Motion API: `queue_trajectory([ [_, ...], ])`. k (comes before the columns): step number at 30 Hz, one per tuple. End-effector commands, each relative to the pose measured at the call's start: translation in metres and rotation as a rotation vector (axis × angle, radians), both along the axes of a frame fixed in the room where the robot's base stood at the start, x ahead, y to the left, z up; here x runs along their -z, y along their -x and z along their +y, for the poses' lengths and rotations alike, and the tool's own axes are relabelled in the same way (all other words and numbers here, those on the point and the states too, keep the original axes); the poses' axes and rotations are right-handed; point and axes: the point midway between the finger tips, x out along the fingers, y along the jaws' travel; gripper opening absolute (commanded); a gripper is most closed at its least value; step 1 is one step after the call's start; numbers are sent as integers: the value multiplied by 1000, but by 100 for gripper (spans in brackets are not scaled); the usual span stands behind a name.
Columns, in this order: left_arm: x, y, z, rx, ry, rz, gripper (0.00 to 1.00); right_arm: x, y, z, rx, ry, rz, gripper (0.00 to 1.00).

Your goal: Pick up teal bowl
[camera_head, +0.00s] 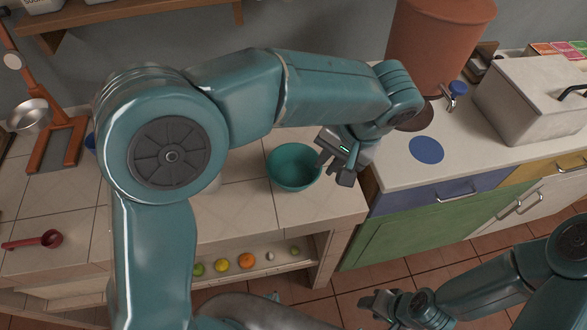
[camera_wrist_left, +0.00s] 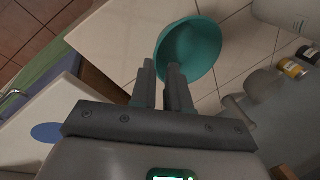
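The teal bowl (camera_head: 290,168) sits upright on the tiled counter near its right end, and it also shows in the left wrist view (camera_wrist_left: 195,45). My left gripper (camera_head: 337,165) is open at the bowl's right side. In the left wrist view its two fingers (camera_wrist_left: 161,70) stand apart, with one finger overlapping the bowl's near rim and the other just outside it. I cannot tell whether they touch the bowl. My right gripper (camera_head: 378,304) is low at the bottom, away from the counter; its finger gap is unclear.
Right of the tiled counter, a white-topped cabinet (camera_head: 470,150) holds a terracotta dispenser (camera_head: 440,45) and a grey lidded box (camera_head: 535,100). A red scoop (camera_head: 35,240) lies at left. Several fruits, including an orange (camera_head: 246,260), sit on a shelf below. My left arm hides part of the counter.

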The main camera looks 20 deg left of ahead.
Motion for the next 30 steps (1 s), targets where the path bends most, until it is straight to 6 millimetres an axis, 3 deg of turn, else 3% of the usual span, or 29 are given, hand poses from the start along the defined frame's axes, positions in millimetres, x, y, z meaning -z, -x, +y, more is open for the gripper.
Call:
queue_trajectory([
  [3,21,0,7,1,-1,3,16,1,0,0,0,0,0,43],
  [11,42,-3,14,0,-1,4,16,-1,0,0,1,0,-1,43],
  [18,77,-7,26,0,-1,3,16,-4,0,0,0,0,-1,43],
  [27,82,-9,28,1,0,0,16,-4,0,0,0,0,-1,43],
  [29,82,-9,28,1,0,0,0,-4,0,0,1,0,-1,43],
  [30,82,-9,28,1,0,0,0,-4,0,0,1,0,-1,43],
])
